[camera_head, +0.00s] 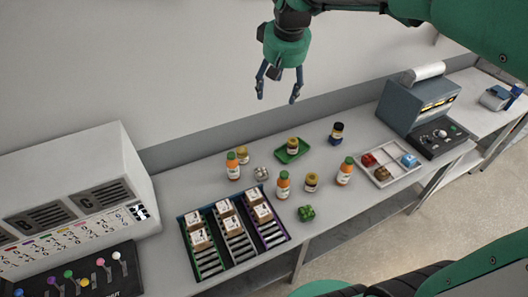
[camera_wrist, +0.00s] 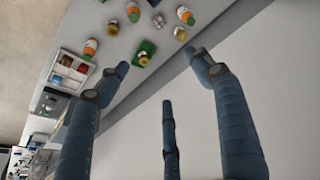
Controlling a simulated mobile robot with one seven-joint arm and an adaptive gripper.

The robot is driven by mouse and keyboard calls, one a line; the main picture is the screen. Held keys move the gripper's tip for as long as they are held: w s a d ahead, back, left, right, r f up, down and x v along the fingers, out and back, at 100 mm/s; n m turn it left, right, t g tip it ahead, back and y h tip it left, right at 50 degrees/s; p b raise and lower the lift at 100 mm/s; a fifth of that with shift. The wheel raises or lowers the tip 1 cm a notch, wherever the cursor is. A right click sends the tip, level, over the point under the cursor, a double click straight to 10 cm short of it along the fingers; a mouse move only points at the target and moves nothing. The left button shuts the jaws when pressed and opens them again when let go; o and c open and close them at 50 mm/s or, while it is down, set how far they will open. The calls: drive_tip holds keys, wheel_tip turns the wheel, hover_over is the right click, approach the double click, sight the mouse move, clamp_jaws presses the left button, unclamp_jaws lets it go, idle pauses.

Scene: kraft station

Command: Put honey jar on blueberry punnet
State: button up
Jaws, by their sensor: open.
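My gripper (camera_head: 278,97) is open and empty, high above the back of the counter; its spread fingers also show in the wrist view (camera_wrist: 162,65). Three small amber jars are in view, and I cannot tell which is honey: one jar (camera_head: 293,145) on a green tray (camera_head: 281,156), one jar (camera_head: 243,155) behind an orange bottle, and one jar (camera_head: 311,182) near the front. The tray's jar also shows in the wrist view (camera_wrist: 143,60). A dark item with a blue base (camera_head: 337,133) stands right of the tray. I cannot tell whether it is the blueberry punnet.
Orange bottles (camera_head: 283,185), a pale cluster (camera_head: 261,173) and a green item (camera_head: 306,213) stand around the jars. Box racks (camera_head: 232,240) lie front left. A white tray (camera_head: 398,174) with red, brown and blue items is at right, before a grey machine (camera_head: 408,104).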

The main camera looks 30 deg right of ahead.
drive_tip(key=s+a+f, duration=0.1)
drive_tip(key=s+a, duration=0.3)
drive_tip(key=s, duration=0.3)
drive_tip(key=s+a+f+t, duration=0.1)
drive_tip(key=s+a, duration=0.3)
drive_tip(key=s, duration=0.4)
drive_tip(key=s+a+f, duration=0.3)
drive_tip(key=s+a, duration=0.1)
drive_tip(key=s, duration=0.3)
drive_tip(key=shift+s+f+n+t+y, duration=0.25)
drive_tip(key=shift+n+t+y, duration=0.05)
drive_tip(key=shift+t+y, duration=0.1)
wheel_tip(320, 180, down, 14)
drive_tip(key=b, duration=1.3)
drive_tip(key=shift+b, duration=0.4)
